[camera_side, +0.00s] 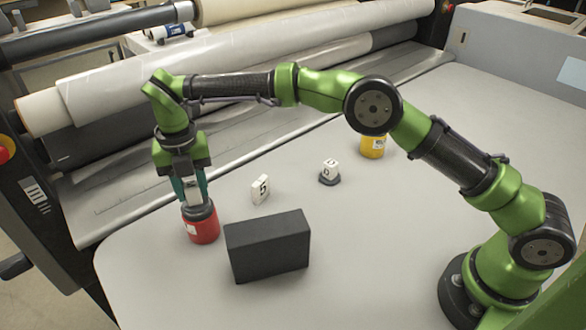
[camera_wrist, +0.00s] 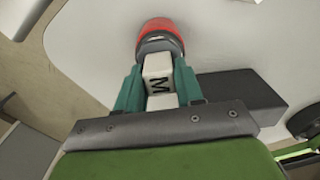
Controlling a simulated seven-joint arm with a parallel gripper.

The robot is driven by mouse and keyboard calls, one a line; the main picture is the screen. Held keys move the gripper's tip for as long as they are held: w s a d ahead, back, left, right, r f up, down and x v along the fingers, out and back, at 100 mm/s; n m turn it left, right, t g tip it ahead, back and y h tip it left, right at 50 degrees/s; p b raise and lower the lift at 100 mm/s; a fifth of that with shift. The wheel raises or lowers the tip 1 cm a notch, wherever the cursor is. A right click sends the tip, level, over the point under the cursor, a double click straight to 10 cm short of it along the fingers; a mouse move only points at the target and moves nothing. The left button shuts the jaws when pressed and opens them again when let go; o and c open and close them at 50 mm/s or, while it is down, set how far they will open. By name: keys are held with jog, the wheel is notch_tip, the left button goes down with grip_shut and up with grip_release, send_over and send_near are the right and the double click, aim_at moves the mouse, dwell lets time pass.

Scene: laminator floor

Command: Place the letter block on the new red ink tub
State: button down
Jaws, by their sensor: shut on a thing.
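The red ink tub (camera_side: 204,231) stands upright on the grey table, with a dark lid and a white label. It also shows at the top of the wrist view (camera_wrist: 158,25). My gripper (camera_side: 194,197) points down directly over the tub, its green fingers shut on a white letter block (camera_wrist: 157,70). The block's face towards the wrist camera reads M. The block is over the dark lid; whether it touches the lid I cannot tell. In the side view the fingers partly hide the block.
A black box (camera_side: 268,247) stands close to the right of the red tub. Another white block (camera_side: 260,189) is on the table behind it. A lettered block (camera_side: 330,168) sits on a dark disc. A yellow tub (camera_side: 372,148) is farther back. Laminator rollers run along the back.

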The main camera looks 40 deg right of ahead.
jog(key=shift+f, duration=0.1)
jog(key=c, duration=0.7)
grip_release()
